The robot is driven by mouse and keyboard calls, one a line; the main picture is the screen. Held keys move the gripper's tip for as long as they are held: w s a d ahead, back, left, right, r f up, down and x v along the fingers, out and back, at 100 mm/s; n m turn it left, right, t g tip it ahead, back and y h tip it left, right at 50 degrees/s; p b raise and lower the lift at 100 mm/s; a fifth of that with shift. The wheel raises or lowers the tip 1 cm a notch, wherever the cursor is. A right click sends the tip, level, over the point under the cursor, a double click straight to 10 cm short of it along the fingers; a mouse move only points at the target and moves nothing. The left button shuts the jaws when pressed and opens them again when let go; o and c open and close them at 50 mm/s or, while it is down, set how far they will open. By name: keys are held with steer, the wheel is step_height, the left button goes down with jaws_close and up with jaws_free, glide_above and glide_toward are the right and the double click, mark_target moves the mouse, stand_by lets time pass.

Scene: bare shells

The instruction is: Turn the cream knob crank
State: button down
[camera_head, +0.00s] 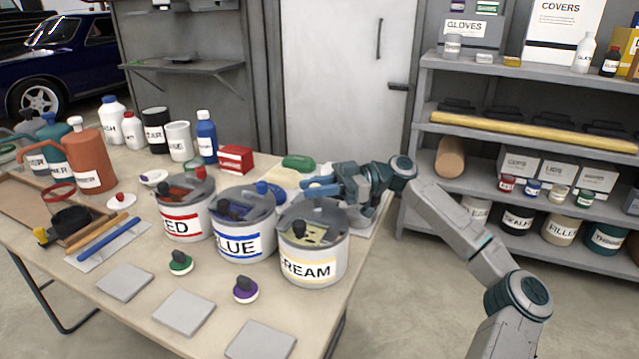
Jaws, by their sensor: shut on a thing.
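The grey pot labelled CREAM (312,262) stands near the table's right edge, with a round lid and a dark upright knob on top. My gripper (318,188) reaches in from the right, at the far rim of this pot. Its blue fingers are shut on what appears to be the cream knob crank, which they hide. How far the crank is turned cannot be told.
The BLUE pot (238,247) and the red-labelled pot (183,223) stand close by on the left. Green (180,264) and purple (245,290) knobbed pieces and grey square pads (184,311) lie in front. Bottles and cans fill the back left. A shelf unit (520,150) stands behind my arm.

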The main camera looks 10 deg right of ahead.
steer(key=shift+a+n+g, duration=0.25)
steer(key=shift+n+g, duration=0.45)
steer(key=shift+g, duration=0.4)
steer(key=c, duration=1.3)
jaws_free()
steer(key=w+d, duration=0.1)
steer(key=d, duration=0.3)
steer(key=d+p, duration=0.1)
steer(key=d, duration=0.4)
steer(key=w+d+p, duration=0.1)
steer(key=d, duration=0.3)
steer(key=shift+w+d, duration=0.3)
